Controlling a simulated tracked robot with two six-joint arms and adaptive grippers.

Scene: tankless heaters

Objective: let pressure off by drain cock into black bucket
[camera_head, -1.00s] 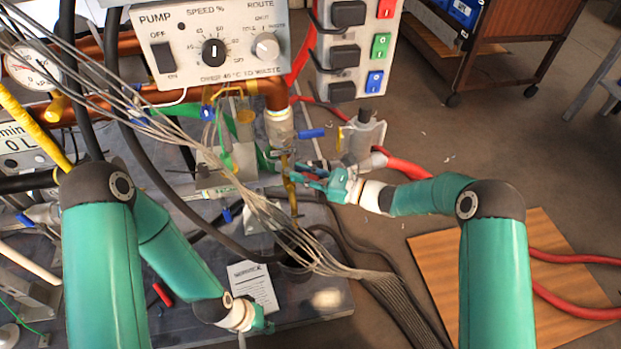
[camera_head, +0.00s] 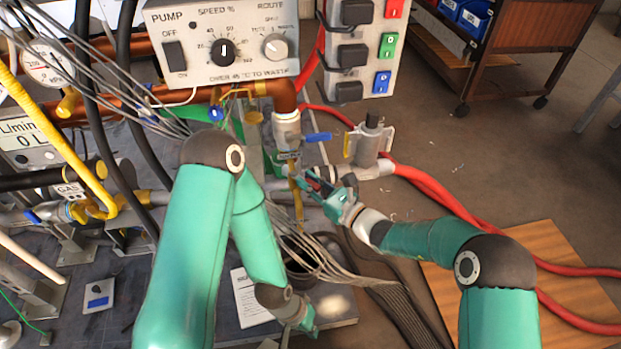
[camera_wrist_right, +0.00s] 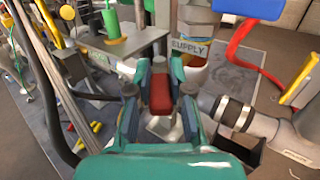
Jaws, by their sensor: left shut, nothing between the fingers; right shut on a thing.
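My right gripper (camera_head: 312,183) is at the brass and steel pipework below the copper pipe, beside a vertical brass outlet (camera_head: 298,207). In the right wrist view its fingers are shut on a small red handle (camera_wrist_right: 159,91), which looks like the drain cock's handle. The black bucket (camera_head: 299,271) stands below the outlet, partly hidden behind a bundle of grey cables; its inside is hard to see. My left gripper (camera_head: 312,327) is shut and empty, low in the head view, just in front of the bucket and right of a printed sheet.
A blue-levered valve (camera_head: 318,137) sits just above my right gripper. Grey cables (camera_head: 345,273) sag across the bucket. The pump control box (camera_head: 220,45) hangs above. Red hoses (camera_head: 440,195) run right over the floor, near a wooden board (camera_head: 530,265).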

